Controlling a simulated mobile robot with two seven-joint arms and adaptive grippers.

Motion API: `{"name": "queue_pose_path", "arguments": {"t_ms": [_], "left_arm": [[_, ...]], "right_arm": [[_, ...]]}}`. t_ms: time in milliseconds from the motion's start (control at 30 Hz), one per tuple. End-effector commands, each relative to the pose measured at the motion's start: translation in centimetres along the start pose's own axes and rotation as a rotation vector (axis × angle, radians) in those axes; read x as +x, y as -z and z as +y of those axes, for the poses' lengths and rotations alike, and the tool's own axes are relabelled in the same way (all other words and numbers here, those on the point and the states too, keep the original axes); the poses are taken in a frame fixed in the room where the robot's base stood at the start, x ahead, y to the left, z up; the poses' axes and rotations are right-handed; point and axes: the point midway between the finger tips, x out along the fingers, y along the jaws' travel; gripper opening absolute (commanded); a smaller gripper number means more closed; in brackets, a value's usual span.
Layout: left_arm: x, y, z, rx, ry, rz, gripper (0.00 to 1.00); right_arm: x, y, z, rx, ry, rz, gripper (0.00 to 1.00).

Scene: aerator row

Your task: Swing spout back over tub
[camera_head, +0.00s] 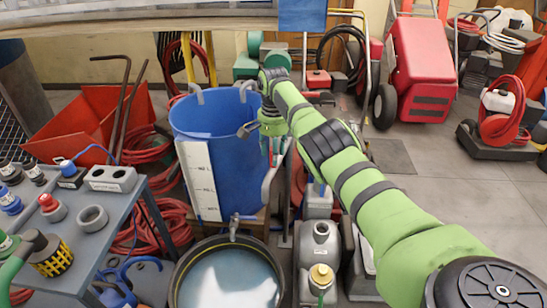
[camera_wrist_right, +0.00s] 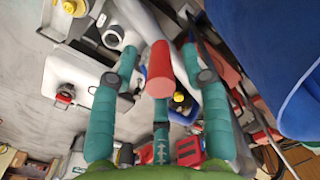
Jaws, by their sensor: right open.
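The tub (camera_head: 178,292) is round and black-rimmed, holds pale water and stands at the bottom of the head view. A small grey spout (camera_head: 234,226) shows at its far rim, below the blue barrel (camera_head: 222,180). My right gripper (camera_head: 271,150) points down beside the barrel's right side. In the right wrist view its teal fingers (camera_wrist_right: 154,90) are spread apart. A red cylindrical grip (camera_wrist_right: 159,72) shows between them, with no clear contact. I cannot tell what the grip is attached to. My left gripper is not clearly visible.
A workbench (camera_head: 95,240) with knobs and fittings stands at the left. Grey and white canisters (camera_head: 320,245) stand right of the tub, under my right arm. Red hoses (camera_head: 160,235) lie between bench and barrel. Open floor (camera_head: 440,185) is at the right.

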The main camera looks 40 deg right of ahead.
Motion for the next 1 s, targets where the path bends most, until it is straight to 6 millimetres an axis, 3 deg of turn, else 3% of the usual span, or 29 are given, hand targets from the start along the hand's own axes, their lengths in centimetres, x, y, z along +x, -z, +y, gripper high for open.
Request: {"name": "queue_pose_path", "arguments": {"t_ms": [200,400,833,933,967,1000], "left_arm": [[0.0,0.1,0.1,0.0,-0.001,0.002,0.58],[0.0,0.2,0.1,0.0,-0.001,0.003,0.58],[0.0,0.2,0.1,0.0,-0.002,0.003,0.58],[0.0,0.2,0.1,0.0,-0.002,0.003,0.58],[0.0,0.3,0.1,0.0,-0.002,0.004,0.58],[0.0,0.4,0.1,0.0,-0.001,0.006,0.58]], "right_arm": [[-5.1,0.0,-0.1,0.001,0.004,0.002,0.47],[-8.2,0.0,0.0,0.001,0.001,0.0,0.47],[-9.3,-0.1,0.0,0.0,-0.001,-0.002,0.47],[-9.0,-0.1,-0.1,-0.005,-0.003,0.0,0.07],[-8.8,-0.1,-0.1,-0.011,-0.005,0.003,0.0],[-8.3,-0.2,-0.2,-0.024,-0.009,0.008,0.0]]}}
